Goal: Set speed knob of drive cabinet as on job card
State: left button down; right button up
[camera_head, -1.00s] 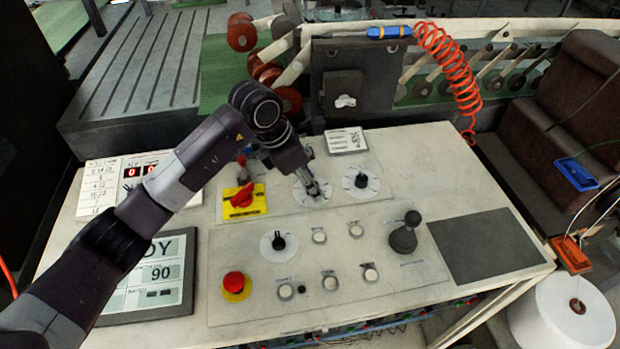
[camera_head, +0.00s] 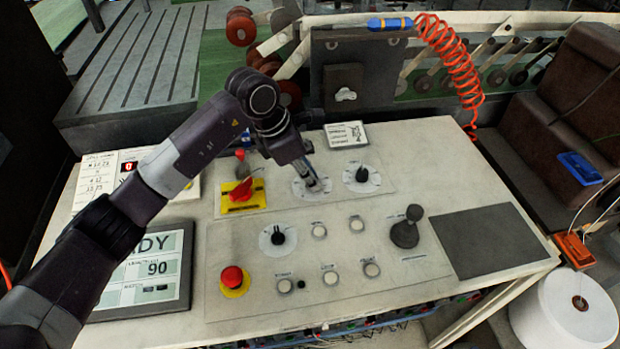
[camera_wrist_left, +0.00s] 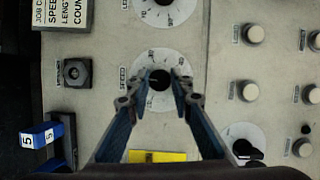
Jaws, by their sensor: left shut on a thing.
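The speed knob is a black knob (camera_wrist_left: 159,80) on a white round dial (camera_wrist_left: 148,62) marked SPEED in the left wrist view. My left gripper (camera_wrist_left: 159,88) is shut on this knob, a finger on either side. In the head view the left gripper (camera_head: 316,185) is at the dial (camera_head: 299,190) on the panel, and the fingers hide most of the knob. The job card (camera_head: 346,135) stands behind the dials, its writing too small to read there. My right gripper is not in view.
A second dial knob (camera_head: 362,174) is right of the gripper. A yellow plate with a red switch (camera_head: 241,192) is left. Below are another knob (camera_head: 278,238), several buttons, a red stop button (camera_head: 232,277) and a joystick (camera_head: 405,232). A dark mat (camera_head: 487,243) lies right.

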pick_arm(q)
jog(key=m+g+b, duration=0.1)
jog(key=m+b, duration=0.1)
jog(key=b, duration=0.1)
jog(key=m+g+b, duration=0.1)
jog(key=m+b, duration=0.2)
jog(key=shift+w+f, duration=0.1)
jog(key=shift+w, duration=0.1)
jog(key=shift+m+g+b, duration=0.4)
jog(key=shift+m+b, duration=0.2)
jog(key=shift+m, duration=0.3)
jog(key=m, duration=0.2)
jog(key=shift+w+r+m+g+b, duration=0.1)
jog(key=shift+r+m+g+b, duration=0.1)
jog(key=shift+m+g+b, duration=0.15)
jog(key=shift+m+g+y, duration=0.4)
jog(key=shift+m+g, duration=0.15)
jog(key=shift+m, duration=0.7)
jog(key=c, duration=1.7)
grip_release()
